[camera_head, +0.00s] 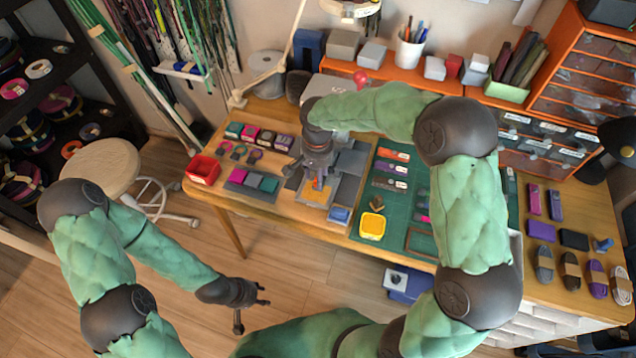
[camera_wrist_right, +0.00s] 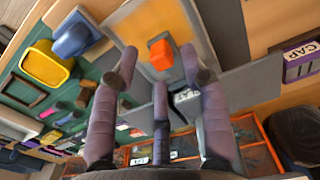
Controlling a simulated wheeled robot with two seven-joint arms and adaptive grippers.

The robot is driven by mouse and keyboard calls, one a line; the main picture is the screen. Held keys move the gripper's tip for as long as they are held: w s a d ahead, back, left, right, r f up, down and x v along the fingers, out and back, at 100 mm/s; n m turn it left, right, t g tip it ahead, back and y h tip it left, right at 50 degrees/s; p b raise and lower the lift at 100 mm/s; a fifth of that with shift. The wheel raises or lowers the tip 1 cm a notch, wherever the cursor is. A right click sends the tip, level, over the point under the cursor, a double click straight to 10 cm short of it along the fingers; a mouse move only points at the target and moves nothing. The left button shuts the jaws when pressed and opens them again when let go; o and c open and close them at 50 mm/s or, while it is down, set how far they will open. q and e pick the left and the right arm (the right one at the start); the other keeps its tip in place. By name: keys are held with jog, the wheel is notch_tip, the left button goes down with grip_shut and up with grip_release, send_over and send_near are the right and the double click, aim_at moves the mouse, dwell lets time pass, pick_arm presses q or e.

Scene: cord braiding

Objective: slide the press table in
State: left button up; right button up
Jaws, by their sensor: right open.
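The press table appears to be the light grey plate (camera_head: 321,197) with an orange pad, below my right gripper in the head view. My left gripper (camera_head: 258,296) hangs empty over the floor, fingers apart.
A yellow tray (camera_head: 372,226) sits on the green mat (camera_head: 398,236) right of the press. A blue block (camera_head: 339,215) is close by. A stool (camera_head: 100,165) stands on the floor.

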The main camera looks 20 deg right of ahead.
jog(key=shift+f+b, duration=0.4)
jog(key=shift+f, duration=1.25)
pick_arm(q)
jog(key=shift+f, duration=0.6)
